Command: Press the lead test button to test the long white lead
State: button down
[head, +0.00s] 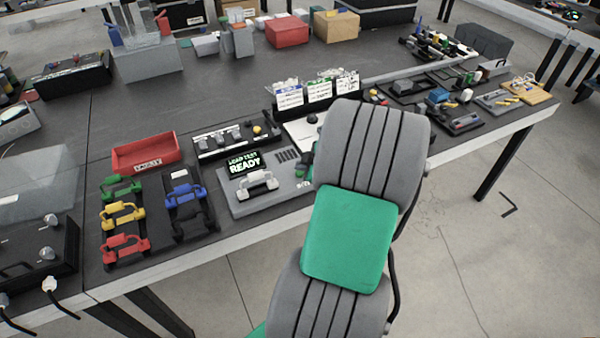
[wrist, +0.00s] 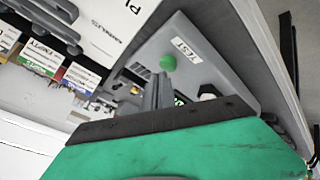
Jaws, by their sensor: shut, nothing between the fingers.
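The lead tester (head: 238,205) is a grey box on the bench, left of my arm in the head view. Its screen (head: 244,163) reads "LEAD TEST READY". The white lead (head: 257,184) lies on the tester in front of the screen. In the wrist view, the round green test button (wrist: 167,62) sits on the tester's grey top (wrist: 225,75) beside a "TEST" label (wrist: 186,51). My gripper (wrist: 159,82) is shut and empty, its fingertips just below the button in the picture. I cannot tell whether they touch it.
Green, yellow and red leads (head: 123,215) and blue and black leads (head: 187,200) sit on racks to the left. A red tray (head: 145,153) and a black-and-white panel (head: 235,137) stand behind. Card holders (head: 318,90) stand behind the tester. The bench's front edge is close.

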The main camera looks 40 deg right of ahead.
aim_at(302, 174)
jog(key=shift+f+b, duration=0.5)
jog(key=shift+b, duration=0.1)
dwell(0.5)
jog(key=shift+r, duration=0.1)
jog(key=shift+r+p, duration=0.3)
jog(key=shift+r, duration=0.5)
jog(key=shift+r+p, duration=1.2)
jog(key=shift+r, duration=1.35)
